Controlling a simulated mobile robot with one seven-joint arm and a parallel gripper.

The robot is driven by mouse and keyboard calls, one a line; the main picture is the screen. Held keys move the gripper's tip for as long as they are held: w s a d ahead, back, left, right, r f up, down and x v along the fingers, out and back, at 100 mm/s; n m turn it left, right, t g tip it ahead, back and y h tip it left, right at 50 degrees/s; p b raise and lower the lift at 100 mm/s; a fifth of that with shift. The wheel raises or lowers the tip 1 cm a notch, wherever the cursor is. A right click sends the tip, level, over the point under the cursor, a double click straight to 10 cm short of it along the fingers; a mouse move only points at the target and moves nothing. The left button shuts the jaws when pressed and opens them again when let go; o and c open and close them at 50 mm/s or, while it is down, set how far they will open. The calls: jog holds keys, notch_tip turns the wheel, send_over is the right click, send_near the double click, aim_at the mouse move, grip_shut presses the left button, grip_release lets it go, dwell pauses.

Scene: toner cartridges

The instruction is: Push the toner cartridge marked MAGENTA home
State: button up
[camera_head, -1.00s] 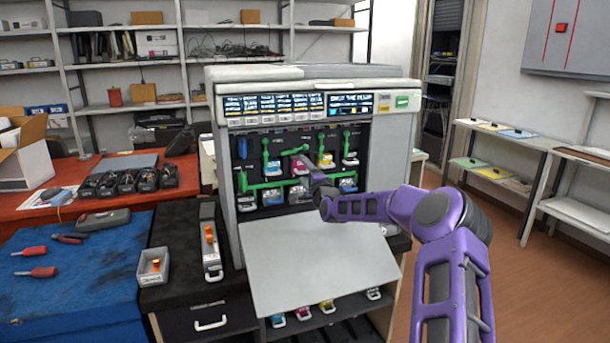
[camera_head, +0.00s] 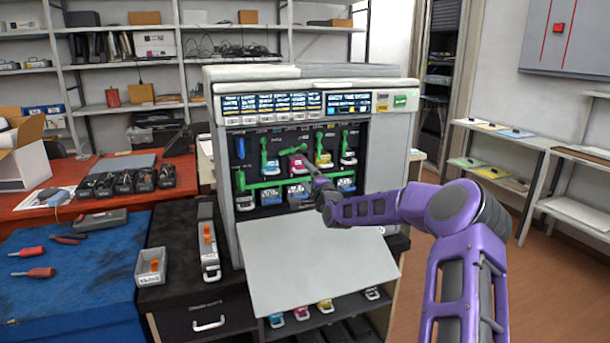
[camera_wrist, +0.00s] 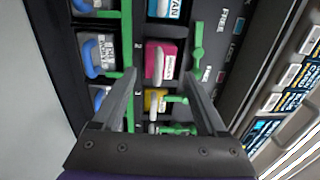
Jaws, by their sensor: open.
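The magenta cartridge (camera_wrist: 161,62) sits in its slot in the printer's upper row, with a pale handle on its front. It seems to stand out further than the yellow cartridge (camera_wrist: 154,100) beside it. In the head view the magenta cartridge (camera_head: 297,164) is partly hidden by my gripper (camera_head: 313,180). In the wrist view my gripper (camera_wrist: 160,78) is open, its two fingers on either side of the magenta cartridge's front, with nothing held. I cannot tell whether they touch anything. The magenta slot's green lever (camera_wrist: 197,46) is swung sideways, clear of the cartridge face, near a FREE label.
Green levers lie across neighbouring cartridges, including the yellow one. A lower row of blue-handled units (camera_wrist: 98,54) sits behind a green bar. The printer's open front door (camera_head: 315,262) slopes out below the slots. Spare cartridges (camera_head: 302,313) lie on a shelf underneath.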

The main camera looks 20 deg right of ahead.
jog(key=shift+s+d+f, duration=0.1)
jog(key=shift+s+f, duration=0.05)
jog(key=shift+s, duration=1.85)
